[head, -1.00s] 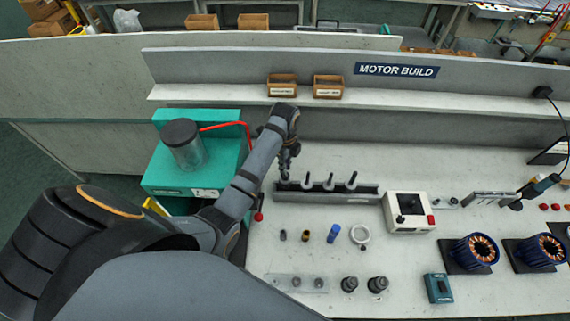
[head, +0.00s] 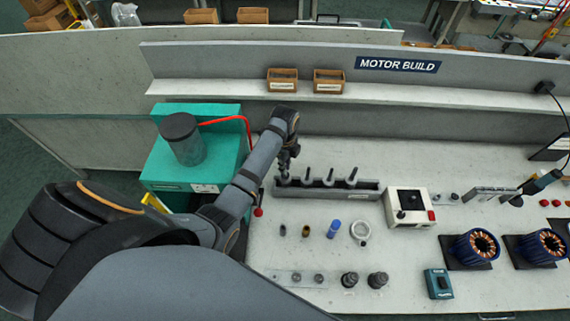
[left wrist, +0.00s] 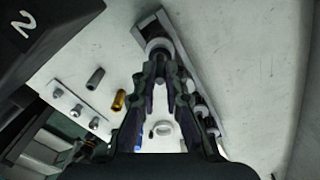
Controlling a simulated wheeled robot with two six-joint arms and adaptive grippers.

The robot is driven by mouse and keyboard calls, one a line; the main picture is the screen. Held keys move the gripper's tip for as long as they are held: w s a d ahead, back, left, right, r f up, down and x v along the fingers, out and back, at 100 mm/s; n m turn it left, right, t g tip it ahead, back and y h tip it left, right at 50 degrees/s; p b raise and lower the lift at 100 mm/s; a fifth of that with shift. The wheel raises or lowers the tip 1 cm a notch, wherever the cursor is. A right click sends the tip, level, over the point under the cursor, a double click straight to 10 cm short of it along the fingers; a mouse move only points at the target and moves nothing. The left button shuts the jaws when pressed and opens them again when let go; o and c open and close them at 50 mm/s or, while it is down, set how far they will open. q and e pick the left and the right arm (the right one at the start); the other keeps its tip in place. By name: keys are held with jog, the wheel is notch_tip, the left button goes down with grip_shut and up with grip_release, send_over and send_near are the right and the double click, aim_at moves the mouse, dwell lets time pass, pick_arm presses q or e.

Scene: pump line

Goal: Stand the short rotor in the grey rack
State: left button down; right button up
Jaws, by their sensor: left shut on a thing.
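The grey rack (head: 325,194) is a long trough on the bench. Several dark rotors with thin upright shafts stand in it, such as one (head: 329,179) near its middle. My left gripper (head: 285,171) points down over the rack's left end. It is shut on the shaft of the short rotor (head: 283,182), whose body is at or in that end of the rack. In the left wrist view the rotor (left wrist: 158,46) shows as a grey round body between the rack's walls, beyond my fingertips (left wrist: 160,70). Whether it rests on the rack floor is hidden. My right gripper is not in view.
In front of the rack lie small cylinders, a blue one (head: 333,229) and a white ring (head: 361,231). A white box (head: 409,208) stands close to the rack's right end. A teal machine (head: 185,175) is at left. Blue stators (head: 474,249) stand at right.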

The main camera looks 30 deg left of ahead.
pick_arm(q)
jog(key=c, duration=1.3)
grip_release()
jog(key=shift+c, duration=0.2)
jog(key=shift+o, duration=0.4)
jog(key=shift+o, duration=0.8)
notch_tip(320, 180, up, 4)
jog(key=p, duration=0.4)
jog(key=shift+f, duration=0.1)
jog(key=shift+b, duration=0.4)
jog(key=shift+r, duration=1.1)
